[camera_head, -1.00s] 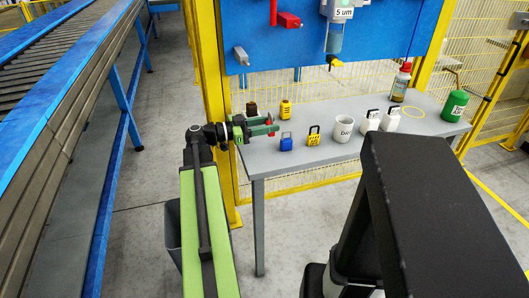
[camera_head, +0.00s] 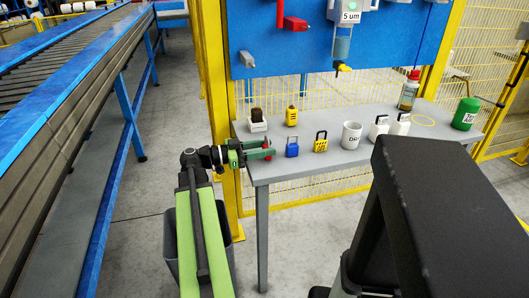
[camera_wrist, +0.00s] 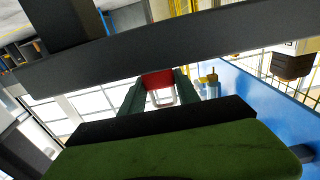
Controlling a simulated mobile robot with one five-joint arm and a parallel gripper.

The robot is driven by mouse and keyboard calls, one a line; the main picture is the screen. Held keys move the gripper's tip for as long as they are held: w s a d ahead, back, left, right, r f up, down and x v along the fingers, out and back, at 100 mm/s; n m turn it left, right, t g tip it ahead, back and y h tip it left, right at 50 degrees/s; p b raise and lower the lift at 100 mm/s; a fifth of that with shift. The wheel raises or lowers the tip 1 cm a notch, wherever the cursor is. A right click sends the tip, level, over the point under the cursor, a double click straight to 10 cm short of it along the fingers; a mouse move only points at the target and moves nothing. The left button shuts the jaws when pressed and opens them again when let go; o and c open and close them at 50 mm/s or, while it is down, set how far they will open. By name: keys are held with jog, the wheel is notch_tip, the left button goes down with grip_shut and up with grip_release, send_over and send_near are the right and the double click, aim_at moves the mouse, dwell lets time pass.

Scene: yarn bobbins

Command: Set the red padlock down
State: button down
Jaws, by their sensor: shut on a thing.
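My gripper (camera_head: 268,148) is at the near left corner of the grey table (camera_head: 330,165), with its green fingers pointing right. In the wrist view, the fingers (camera_wrist: 158,88) are shut on the red padlock (camera_wrist: 158,79), whose pale shackle shows below its body. In the head view, only a little red of the padlock (camera_head: 268,143) shows between the fingers. I cannot tell whether the padlock touches the table.
A blue padlock (camera_head: 292,149) and a yellow padlock (camera_head: 321,145) stand just right of my gripper. A white mug (camera_head: 351,136), white padlocks (camera_head: 400,125), a bottle (camera_head: 409,90) and a green container (camera_head: 465,114) are farther right.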

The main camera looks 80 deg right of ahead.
jog(key=c, duration=0.9)
grip_release()
jog(key=shift+f, duration=0.1)
jog(key=shift+r+p, duration=0.3)
jog(key=shift+p, duration=0.05)
jog(key=v, duration=1.2)
jog(key=shift+f, duration=0.1)
